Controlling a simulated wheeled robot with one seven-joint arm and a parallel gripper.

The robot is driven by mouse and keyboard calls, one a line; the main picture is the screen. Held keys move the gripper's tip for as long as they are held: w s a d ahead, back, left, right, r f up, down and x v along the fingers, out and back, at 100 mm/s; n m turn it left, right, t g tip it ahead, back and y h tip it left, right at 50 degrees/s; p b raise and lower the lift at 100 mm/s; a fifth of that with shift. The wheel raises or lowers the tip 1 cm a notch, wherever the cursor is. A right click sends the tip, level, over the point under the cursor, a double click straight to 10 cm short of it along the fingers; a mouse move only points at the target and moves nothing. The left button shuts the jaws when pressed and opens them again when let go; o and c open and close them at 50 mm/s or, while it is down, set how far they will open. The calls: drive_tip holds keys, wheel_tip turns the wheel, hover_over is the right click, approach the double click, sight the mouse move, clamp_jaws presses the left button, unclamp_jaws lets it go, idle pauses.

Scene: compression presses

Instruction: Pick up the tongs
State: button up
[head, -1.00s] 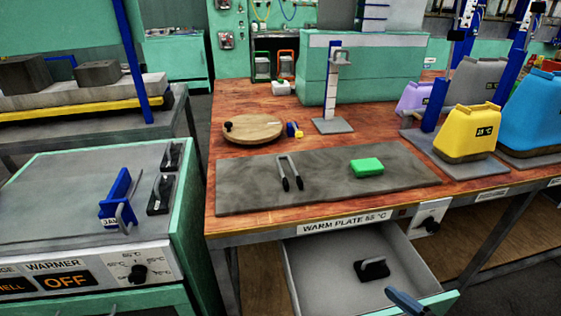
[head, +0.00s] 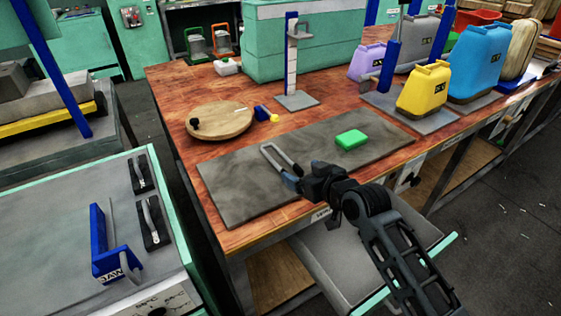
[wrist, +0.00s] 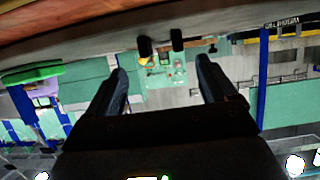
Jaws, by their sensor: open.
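The tongs (head: 279,157) are a grey U shape lying on the grey warm plate (head: 235,193), with the bend pointing to the back left. Their two black tips (wrist: 145,47) show near the top of the wrist view, which is upside down. My gripper (head: 291,181) is at the front ends of the tongs and partly hides them in the head view. In the wrist view my gripper (wrist: 162,65) is open, its two fingers spread wider than the black tips. Nothing is between the fingers; contact with the tongs cannot be told.
A green block (head: 351,139) lies on the plate right of the tongs. A round wooden board (head: 222,121) and a stand with a blue post (head: 291,75) are behind. A yellow jug (head: 424,90) stands at right. An open drawer (head: 335,250) is below my arm.

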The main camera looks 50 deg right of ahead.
sight(291, 168)
drive_tip(key=x, duration=0.6)
drive_tip(key=shift+a+p, duration=0.2)
drive_tip(key=shift+p, duration=0.15)
drive_tip(key=c, duration=1.1)
drive_tip(key=shift+r, duration=0.1)
drive_tip(key=shift+c, duration=0.2)
